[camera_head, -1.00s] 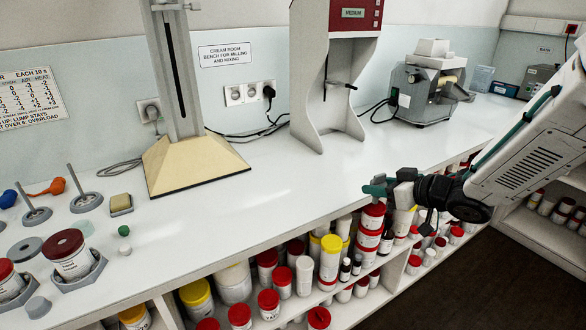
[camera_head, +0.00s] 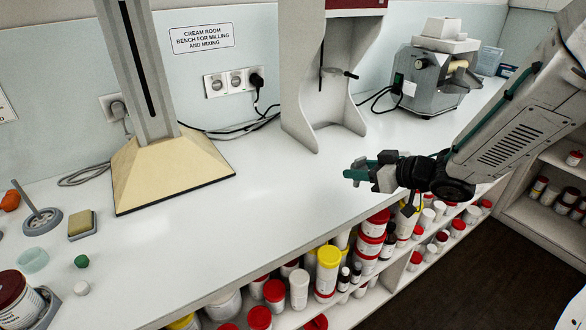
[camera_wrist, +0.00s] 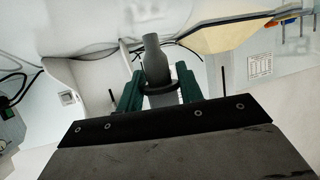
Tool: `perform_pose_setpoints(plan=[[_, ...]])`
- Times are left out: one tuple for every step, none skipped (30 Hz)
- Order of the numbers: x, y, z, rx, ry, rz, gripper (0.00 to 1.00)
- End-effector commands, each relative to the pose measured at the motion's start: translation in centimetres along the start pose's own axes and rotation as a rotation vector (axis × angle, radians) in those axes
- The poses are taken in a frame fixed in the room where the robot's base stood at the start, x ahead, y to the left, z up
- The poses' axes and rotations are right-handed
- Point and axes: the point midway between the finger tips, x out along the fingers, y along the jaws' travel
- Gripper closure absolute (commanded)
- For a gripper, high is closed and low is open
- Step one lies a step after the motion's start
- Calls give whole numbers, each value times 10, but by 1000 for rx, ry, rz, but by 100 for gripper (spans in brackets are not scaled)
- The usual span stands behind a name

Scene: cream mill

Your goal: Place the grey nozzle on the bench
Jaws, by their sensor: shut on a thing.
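The grey nozzle (camera_wrist: 156,62) shows in the wrist view, with its narrow neck at the top of the picture and a dark ring around its lower part. My gripper (camera_wrist: 158,88) is shut on it, with a green finger on each side. In the head view my gripper (camera_head: 358,173) hangs over the front edge area of the white bench (camera_head: 270,195); I cannot make out the nozzle clearly there. The bare bench top lies to the left of the gripper.
A stand with a cream base (camera_head: 170,175), a grey upright frame (camera_head: 303,95) and a grey mill (camera_head: 432,80) stand along the wall. A sponge (camera_head: 82,224), a green knob (camera_head: 81,261) and a red-lidded jar (camera_head: 15,300) are at the left. Several jars fill the shelf below.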

Motion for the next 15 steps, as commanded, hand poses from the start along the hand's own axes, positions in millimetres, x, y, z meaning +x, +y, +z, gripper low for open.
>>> perform_pose_setpoints(plan=[[11,-6,-3,-1,0,-5,85],[17,-8,-5,-1,0,-3,85],[27,-12,-8,0,0,-2,85],[34,-15,-9,1,-1,-3,85],[41,-17,-11,1,-1,-1,85],[50,-21,-14,1,0,0,85],[57,-25,-17,0,0,-1,85],[64,-28,-18,1,0,0,85],[74,-32,-21,2,-1,1,85],[80,-35,-23,1,0,0,85],[86,-37,-25,1,0,1,85],[94,-41,-27,1,-1,1,85],[98,-43,-28,1,-1,1,85],[103,-45,-30,2,0,1,85],[107,-47,-32,2,0,2,85]])
